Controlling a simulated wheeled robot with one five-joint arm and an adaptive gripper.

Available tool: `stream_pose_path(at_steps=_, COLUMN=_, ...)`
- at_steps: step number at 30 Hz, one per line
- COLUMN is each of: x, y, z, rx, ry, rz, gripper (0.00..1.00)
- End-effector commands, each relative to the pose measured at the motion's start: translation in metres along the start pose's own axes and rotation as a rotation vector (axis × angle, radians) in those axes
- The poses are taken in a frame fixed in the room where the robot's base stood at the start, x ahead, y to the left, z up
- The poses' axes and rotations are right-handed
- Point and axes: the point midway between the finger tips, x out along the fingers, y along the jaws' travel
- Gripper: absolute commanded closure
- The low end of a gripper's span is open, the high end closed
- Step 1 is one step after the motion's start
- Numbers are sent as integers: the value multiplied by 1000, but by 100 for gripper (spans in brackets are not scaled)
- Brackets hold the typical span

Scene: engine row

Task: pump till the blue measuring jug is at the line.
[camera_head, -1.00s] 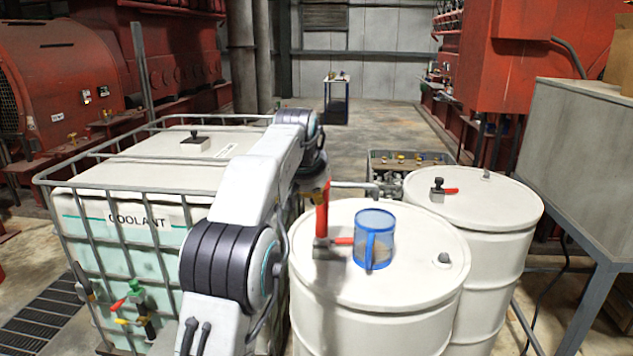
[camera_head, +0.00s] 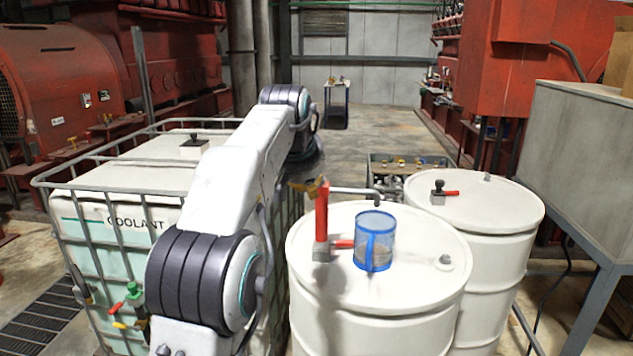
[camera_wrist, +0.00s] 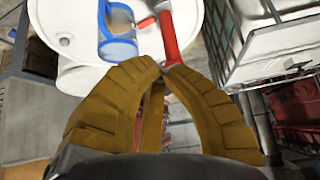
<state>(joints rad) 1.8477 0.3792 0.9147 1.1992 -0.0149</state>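The blue measuring jug (camera_head: 374,240) stands upright on the white drum (camera_head: 420,285), just right of the pump. It is see-through; its level and line are too small to read. It also shows in the wrist view (camera_wrist: 118,48). The pump's red upright handle (camera_head: 321,215) rises from a grey base on the drum top, and shows in the wrist view (camera_wrist: 169,38). My gripper (camera_head: 314,186) is at the handle's top end. In the wrist view its tan fingertips (camera_wrist: 163,68) are drawn together at that end and appear closed on it.
A second white drum (camera_head: 500,215) stands right, a caged coolant tank (camera_head: 120,265) left.

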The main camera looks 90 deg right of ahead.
Motion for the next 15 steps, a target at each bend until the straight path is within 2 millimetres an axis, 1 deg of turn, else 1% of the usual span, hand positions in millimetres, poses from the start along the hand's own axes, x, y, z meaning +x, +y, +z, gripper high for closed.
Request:
stream_pose_path(at_steps=1, x=-10, y=0, z=0, rx=0, ry=2, rz=0, gripper=100)
stream_pose_path(at_steps=3, x=-23, y=0, z=0, rx=0, ry=4, rz=0, gripper=100)
stream_pose_path(at_steps=9, x=-54, y=0, z=0, rx=1, ry=4, rz=0, gripper=100)
stream_pose_path(at_steps=15, x=-74, y=0, z=0, rx=1, ry=4, rz=1, gripper=100)
